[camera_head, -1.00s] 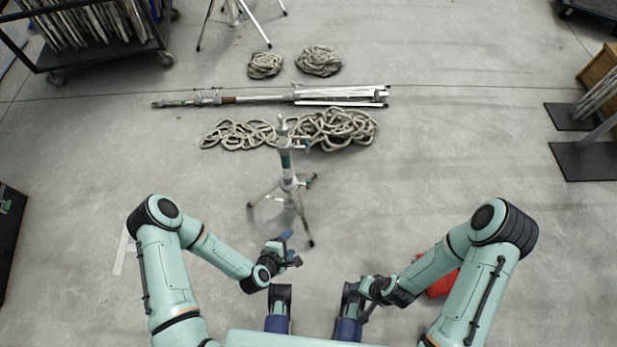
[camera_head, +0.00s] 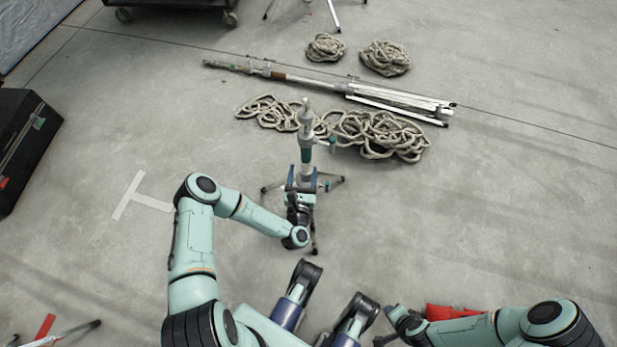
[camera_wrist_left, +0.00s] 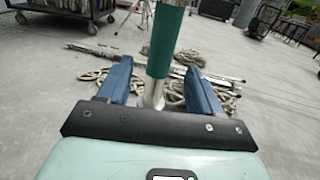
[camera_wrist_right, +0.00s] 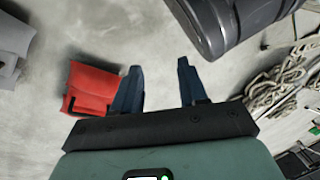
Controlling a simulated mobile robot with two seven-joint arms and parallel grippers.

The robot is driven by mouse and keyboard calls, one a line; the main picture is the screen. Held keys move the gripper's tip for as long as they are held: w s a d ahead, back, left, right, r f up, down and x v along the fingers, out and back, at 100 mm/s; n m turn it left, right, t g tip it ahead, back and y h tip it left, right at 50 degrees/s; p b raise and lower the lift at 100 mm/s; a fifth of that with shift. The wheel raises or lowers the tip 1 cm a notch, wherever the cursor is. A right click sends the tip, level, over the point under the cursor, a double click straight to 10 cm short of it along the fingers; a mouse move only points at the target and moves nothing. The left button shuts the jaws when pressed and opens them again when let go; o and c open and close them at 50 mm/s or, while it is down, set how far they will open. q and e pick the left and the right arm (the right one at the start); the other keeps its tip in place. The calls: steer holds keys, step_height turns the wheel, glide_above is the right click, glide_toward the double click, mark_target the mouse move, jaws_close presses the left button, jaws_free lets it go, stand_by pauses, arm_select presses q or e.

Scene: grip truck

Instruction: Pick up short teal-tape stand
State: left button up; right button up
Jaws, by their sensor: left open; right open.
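The short teal-tape stand (camera_head: 306,155) stands upright on its spread tripod legs, with a teal band on its silver post. My left gripper (camera_head: 305,180) is at the post, below the teal band in the head view. In the left wrist view the teal-wrapped post (camera_wrist_left: 165,45) rises between the two blue fingers (camera_wrist_left: 160,85), which are open with gaps on both sides. The lower legs are partly hidden by my left arm. My right gripper (camera_wrist_right: 154,85) is open and empty over bare floor in the right wrist view, low at the right in the head view.
Coiled ropes (camera_head: 378,135) lie just behind the stand, and a long folded stand (camera_head: 400,103) lies beyond them. A red object (camera_head: 452,312) is on the floor near my right arm. A dark case (camera_head: 25,145) is at left. Floor left of the stand is mostly clear.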

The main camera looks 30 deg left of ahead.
mark_target(306, 157)
arm_select(q)
steer(key=x, duration=0.2)
steer(key=shift+w+a, duration=0.1)
steer(key=shift+w, duration=0.25)
steer(key=b+x, duration=0.2)
steer(key=x, duration=0.3)
steer(key=shift+r, duration=0.1)
arm_select(e)
steer(key=s+f+g, duration=0.1)
steer(key=s+f, duration=0.2)
steer(key=s, duration=0.2)
steer(key=shift+d+f+g, duration=0.35)
steer(key=shift+f+g, duration=0.05)
arm_select(q)
steer(key=shift+c, duration=0.3)
jaws_close()
steer(key=shift+w+r, duration=0.1)
steer(key=shift+r, duration=0.15)
arm_select(e)
steer(key=shift+w, duration=0.1)
